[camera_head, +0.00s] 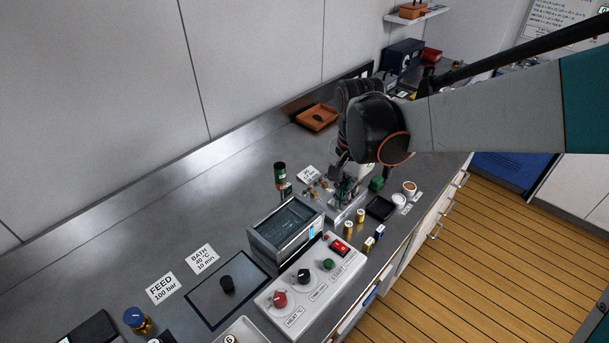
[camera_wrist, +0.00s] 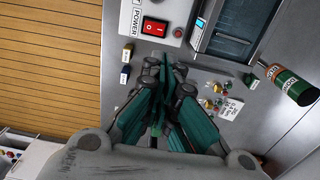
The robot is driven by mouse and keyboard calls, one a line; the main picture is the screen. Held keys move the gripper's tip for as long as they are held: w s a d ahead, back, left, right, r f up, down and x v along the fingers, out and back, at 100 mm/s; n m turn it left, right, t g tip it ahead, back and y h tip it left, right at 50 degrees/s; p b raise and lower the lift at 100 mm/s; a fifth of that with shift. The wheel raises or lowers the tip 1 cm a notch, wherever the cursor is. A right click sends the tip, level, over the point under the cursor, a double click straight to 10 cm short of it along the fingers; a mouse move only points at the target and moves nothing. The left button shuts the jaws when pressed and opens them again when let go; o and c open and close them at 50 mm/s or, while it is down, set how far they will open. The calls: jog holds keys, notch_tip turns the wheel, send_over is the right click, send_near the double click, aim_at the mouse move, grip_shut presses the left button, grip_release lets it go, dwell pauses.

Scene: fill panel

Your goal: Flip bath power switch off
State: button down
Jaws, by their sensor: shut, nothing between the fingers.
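In the head view my gripper (camera_head: 346,190) is partly hidden by my arm. The water bath (camera_head: 286,227) stands behind the panel.
Small labelled vials (camera_head: 360,216) stand on the counter between my gripper and the panel. A green-and-brown bottle (camera_wrist: 290,84) stands beyond the bath's end. Black and red knobs (camera_head: 278,299) and a green button (camera_head: 328,264) share the panel. A black tray (camera_head: 380,208) sits near the front edge.

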aim_at(338, 241)
jog(key=shift+s+a, duration=0.15)
jog(key=shift+s, duration=0.15)
jog(key=f+b, duration=0.4)
jog(key=f, duration=1)
jog(key=shift+w, duration=0.2)
jog(key=shift+f+b, duration=0.4)
jog(key=shift+b, duration=0.1)
jog(key=shift+s+r, duration=0.1)
jog(key=shift+r, duration=0.05)
jog(key=shift+s+d+r, duration=0.2)
jog(key=shift+s+d, duration=0.1)
jog(key=shift+d, duration=0.3)
